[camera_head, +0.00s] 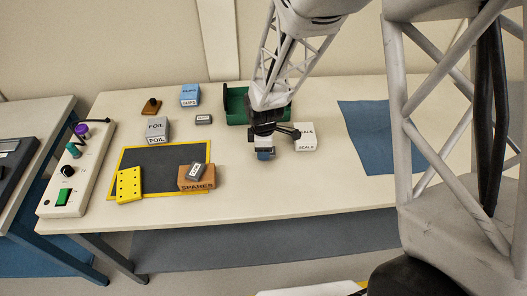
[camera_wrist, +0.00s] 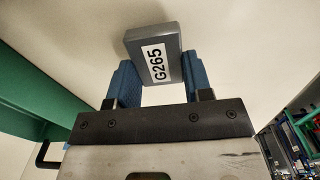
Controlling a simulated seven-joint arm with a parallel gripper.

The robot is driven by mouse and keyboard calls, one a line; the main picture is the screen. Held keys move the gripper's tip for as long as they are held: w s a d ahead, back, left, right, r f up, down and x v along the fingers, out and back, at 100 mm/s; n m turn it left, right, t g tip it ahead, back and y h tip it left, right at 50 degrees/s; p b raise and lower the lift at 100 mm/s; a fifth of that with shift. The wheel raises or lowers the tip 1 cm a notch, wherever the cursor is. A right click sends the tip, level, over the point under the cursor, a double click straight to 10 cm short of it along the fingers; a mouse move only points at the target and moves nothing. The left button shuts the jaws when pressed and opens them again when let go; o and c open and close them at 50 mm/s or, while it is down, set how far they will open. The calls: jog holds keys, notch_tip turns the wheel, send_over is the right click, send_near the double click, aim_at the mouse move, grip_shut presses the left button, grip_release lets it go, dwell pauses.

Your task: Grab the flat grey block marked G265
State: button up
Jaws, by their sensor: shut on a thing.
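The flat grey block marked G265 (camera_wrist: 155,58) sits between the blue fingers of my gripper (camera_wrist: 162,84) in the wrist view. Its white label is readable and faces the camera. My gripper is shut on it, with a finger on each side. In the head view my gripper (camera_head: 264,154) points down over the table, in front of the green bin and left of the white SEALS box. The block is hard to make out there, and I cannot tell whether it touches the table.
The white SEALS box (camera_head: 306,144) stands close to my gripper's right. The green bin (camera_head: 237,117) is behind it. Small grey labelled blocks lie on the table (camera_head: 203,119) and on the SPARES box (camera_head: 190,184). A blue mat (camera_head: 375,140) lies right; the front middle is clear.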

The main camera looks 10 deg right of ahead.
notch_tip(320, 180, up, 2)
jog(key=shift+s, duration=0.15)
jog(key=s+d, duration=0.1)
jog(key=s, duration=0.4)
jog(key=s+d+r, duration=0.1)
jog(key=s, duration=0.4)
jog(key=s+d, duration=0.1)
jog(key=s, duration=0.4)
jog(key=shift+s+d+r, duration=0.15)
jog(key=shift+s, duration=0.05)
